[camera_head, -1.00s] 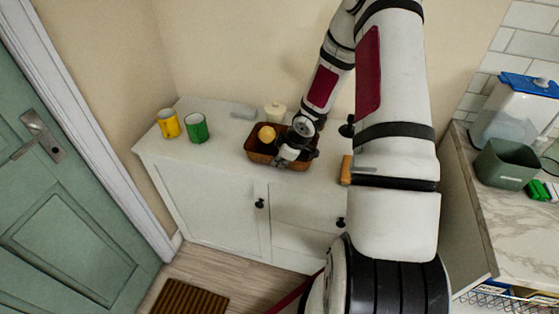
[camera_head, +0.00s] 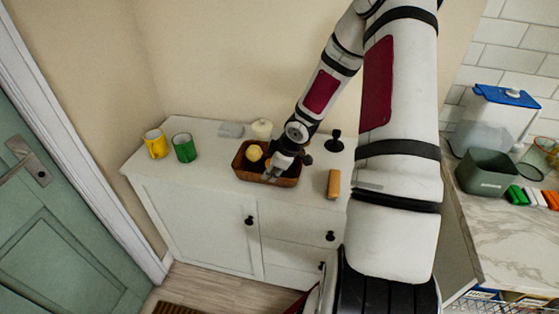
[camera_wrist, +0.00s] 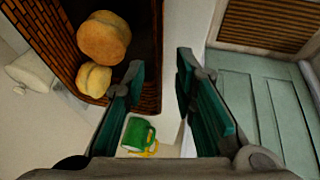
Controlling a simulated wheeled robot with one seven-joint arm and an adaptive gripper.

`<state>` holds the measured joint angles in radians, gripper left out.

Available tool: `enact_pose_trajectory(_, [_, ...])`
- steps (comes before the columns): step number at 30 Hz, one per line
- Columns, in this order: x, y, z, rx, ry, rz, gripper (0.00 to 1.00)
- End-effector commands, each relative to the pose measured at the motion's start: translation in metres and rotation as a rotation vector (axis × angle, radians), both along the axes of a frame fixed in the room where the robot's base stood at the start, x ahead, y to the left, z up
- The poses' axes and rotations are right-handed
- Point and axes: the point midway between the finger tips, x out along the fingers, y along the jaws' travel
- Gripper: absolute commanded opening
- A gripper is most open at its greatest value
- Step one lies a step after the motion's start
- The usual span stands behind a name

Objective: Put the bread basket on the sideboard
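The bread basket (camera_head: 240,171) is a brown woven rectangle holding round bread rolls (camera_head: 254,153). In the head view it rests on top of the white sideboard (camera_head: 200,190), near its middle. My gripper (camera_head: 270,175) is low at the basket's front right part. In the wrist view my gripper (camera_wrist: 160,75) is open, its two green-padded fingers apart. One basket wall (camera_wrist: 150,85) lies between the fingers, with the left finger over the basket's inside and a gap before the right finger. Whether the left finger touches the wall is unclear.
A yellow mug (camera_head: 155,145) and a green mug (camera_head: 184,148) stand left on the sideboard. A cream lidded pot (camera_head: 262,128) is behind the basket, a wooden block (camera_head: 333,184) and black stand (camera_head: 334,143) to its right. A marble counter (camera_head: 500,230) is at right.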

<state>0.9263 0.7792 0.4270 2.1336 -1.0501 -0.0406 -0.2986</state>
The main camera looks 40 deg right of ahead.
Motion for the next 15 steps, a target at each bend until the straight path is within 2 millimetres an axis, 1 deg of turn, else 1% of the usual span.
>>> enact_pose_trajectory(1, [-0.006, -0.003, 0.012, -0.002, -0.003, -0.005, 0.26])
enact_pose_trajectory(6, [-0.019, -0.005, 0.038, -0.001, -0.002, -0.004, 0.26])
enact_pose_trajectory(9, [-0.024, -0.006, 0.049, 0.000, -0.001, -0.003, 0.26])
enact_pose_trajectory(15, [-0.028, -0.006, 0.062, -0.007, 0.003, -0.001, 0.26])
